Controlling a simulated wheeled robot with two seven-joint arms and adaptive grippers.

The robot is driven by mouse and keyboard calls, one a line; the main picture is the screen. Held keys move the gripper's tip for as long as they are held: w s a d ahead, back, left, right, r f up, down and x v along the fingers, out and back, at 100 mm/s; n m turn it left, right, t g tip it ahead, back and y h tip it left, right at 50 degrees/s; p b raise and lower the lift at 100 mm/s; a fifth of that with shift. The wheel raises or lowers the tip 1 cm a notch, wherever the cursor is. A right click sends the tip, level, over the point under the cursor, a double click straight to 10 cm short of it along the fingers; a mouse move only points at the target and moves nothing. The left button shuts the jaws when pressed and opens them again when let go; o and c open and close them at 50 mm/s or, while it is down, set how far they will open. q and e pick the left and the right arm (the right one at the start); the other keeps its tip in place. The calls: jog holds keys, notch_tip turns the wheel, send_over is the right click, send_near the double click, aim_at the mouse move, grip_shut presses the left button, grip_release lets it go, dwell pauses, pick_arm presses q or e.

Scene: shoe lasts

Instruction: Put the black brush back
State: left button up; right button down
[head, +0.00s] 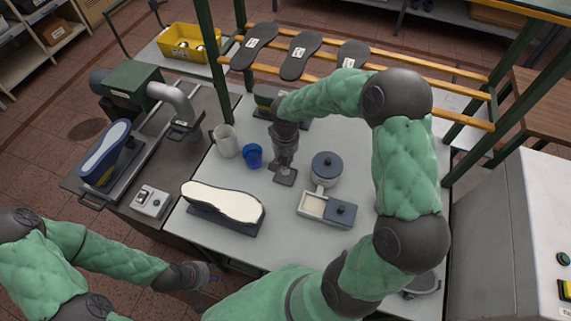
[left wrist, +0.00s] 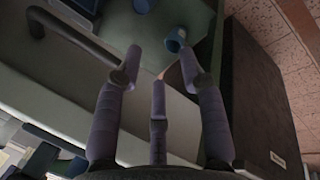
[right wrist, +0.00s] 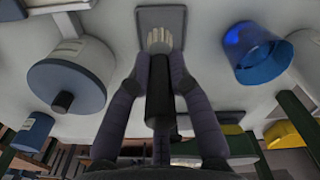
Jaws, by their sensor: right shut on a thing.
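The black brush (right wrist: 158,90) has a dark handle and pale bristles at its end. My right gripper (right wrist: 158,72) is shut on its handle; it also shows in the head view (head: 286,162), above the worktable between the blue cup and the lidded pot. The bristles point at a small grey square plate (head: 285,177), also in the right wrist view (right wrist: 174,17). I cannot tell if they touch it. In the head view the arm and fingers mostly hide the brush. My left gripper (head: 205,283) is open and empty at the table's front left; its spread fingers show in the left wrist view (left wrist: 163,65).
A blue cup (head: 253,156) and a pale mug (head: 226,142) stand left of the right gripper. A lidded pot (head: 326,167) and shallow tray (head: 313,206) are to its right. A white-topped shoe last (head: 225,202) lies in front. Soles rest on the rack (head: 400,63) behind.

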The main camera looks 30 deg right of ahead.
aim_at(285, 163)
jog(key=shift+w+d+f, duration=0.15)
jog(key=shift+w+f, duration=0.05)
jog(key=shift+f, duration=0.15)
jog(key=shift+w+d+f, duration=0.1)
jog(key=shift+w+f, duration=0.1)
jog(key=shift+f, duration=1.5)
jog(key=shift+b, duration=0.3)
jog(key=shift+f, duration=0.2)
jog(key=c, duration=1.1)
grip_release()
jog(key=shift+c, duration=0.2)
jog(key=shift+r, duration=0.2)
jog(key=shift+r, duration=0.25)
notch_tip(285, 163, up, 12)
jog(key=shift+s+f+p, duration=0.1)
jog(key=shift+f+p, duration=0.1)
jog(key=shift+p, duration=0.65)
